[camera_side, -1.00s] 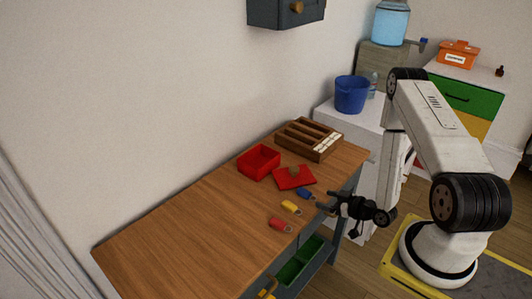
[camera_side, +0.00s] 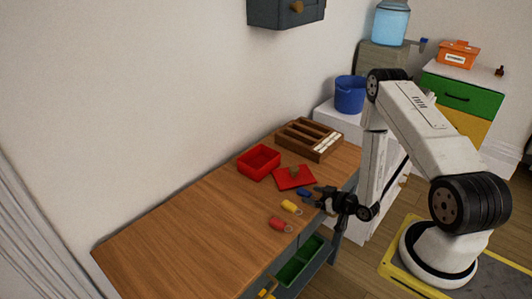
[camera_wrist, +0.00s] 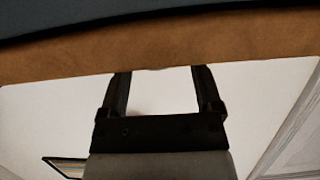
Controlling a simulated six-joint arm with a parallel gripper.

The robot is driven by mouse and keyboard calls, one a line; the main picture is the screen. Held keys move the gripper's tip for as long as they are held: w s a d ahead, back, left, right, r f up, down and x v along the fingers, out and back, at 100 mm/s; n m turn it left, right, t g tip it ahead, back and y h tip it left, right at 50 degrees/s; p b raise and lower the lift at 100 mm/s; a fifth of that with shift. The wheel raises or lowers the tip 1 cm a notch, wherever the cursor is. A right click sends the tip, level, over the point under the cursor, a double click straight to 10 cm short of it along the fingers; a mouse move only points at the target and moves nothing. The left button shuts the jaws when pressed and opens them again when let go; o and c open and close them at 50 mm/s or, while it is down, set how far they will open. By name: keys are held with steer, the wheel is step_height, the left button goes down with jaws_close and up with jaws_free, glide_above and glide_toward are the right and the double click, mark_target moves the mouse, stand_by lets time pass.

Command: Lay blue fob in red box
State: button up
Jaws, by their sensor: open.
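The blue fob (camera_side: 303,193) lies on the wooden table near its front edge, in the side view. My gripper (camera_side: 316,196) is open and close beside it, on its right. I cannot tell whether the fob is between the fingers. The red box (camera_side: 259,162) stands open and looks empty farther back on the table. Its red lid (camera_side: 294,177) lies flat to the right of it. In the wrist view, my gripper (camera_wrist: 160,75) shows two parted fingers against the table edge; no fob is visible there.
A yellow fob (camera_side: 291,207) and a red fob (camera_side: 281,224) lie on the table (camera_side: 185,235) near the blue one. A wooden sorter tray (camera_side: 310,138) stands behind the lid. The table's left part is clear. A green bin (camera_side: 299,263) sits below the front edge.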

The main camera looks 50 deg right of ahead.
steer(key=shift+x, duration=1.4)
jaws_close()
